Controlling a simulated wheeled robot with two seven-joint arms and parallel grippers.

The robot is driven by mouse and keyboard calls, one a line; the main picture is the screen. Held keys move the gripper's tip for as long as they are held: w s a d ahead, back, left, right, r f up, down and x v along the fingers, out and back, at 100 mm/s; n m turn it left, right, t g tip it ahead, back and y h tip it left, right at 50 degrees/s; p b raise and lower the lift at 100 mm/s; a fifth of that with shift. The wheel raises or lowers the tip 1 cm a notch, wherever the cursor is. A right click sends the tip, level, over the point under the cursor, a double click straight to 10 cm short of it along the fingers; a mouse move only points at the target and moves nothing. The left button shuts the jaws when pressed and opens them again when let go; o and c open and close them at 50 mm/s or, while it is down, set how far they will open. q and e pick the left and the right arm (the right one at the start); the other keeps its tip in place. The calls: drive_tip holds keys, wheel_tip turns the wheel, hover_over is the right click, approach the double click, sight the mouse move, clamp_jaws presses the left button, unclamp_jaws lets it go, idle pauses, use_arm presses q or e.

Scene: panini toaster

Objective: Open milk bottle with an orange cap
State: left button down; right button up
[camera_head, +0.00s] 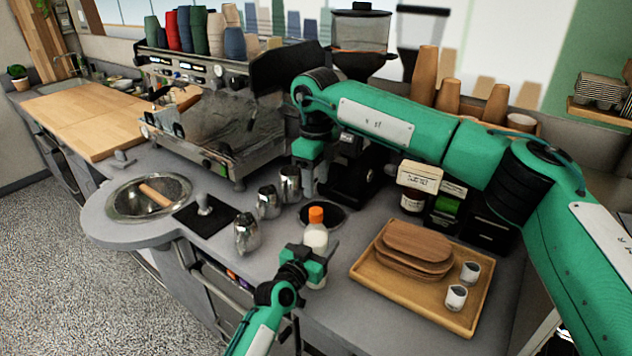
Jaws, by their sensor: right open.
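The milk bottle (316,237) is white with an orange cap (316,214) and stands upright on the grey counter. The cap is on the bottle. My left gripper (318,258) is low at the bottle, level with its lower body and partly covering it. Whether its fingers close on the bottle is too small to tell. My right gripper (314,188) points down, open and empty, a little above and behind the cap in the picture, apart from it.
Several steel milk jugs (247,233) stand left of the bottle. A wooden tray (395,281) with boards (415,242) and two small cups lies to the right. The espresso machine (215,130) and a grinder (360,45) stand behind. A round sink (125,203) is at the left.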

sight(316, 210)
drive_tip(key=m, duration=1.4)
drive_tip(key=shift+m, duration=0.3)
drive_tip(key=m, duration=1)
drive_tip(key=shift+m, duration=0.4)
drive_tip(key=m, duration=0.3)
drive_tip(key=shift+f, duration=4)
drive_tip(key=shift+c, duration=0.2)
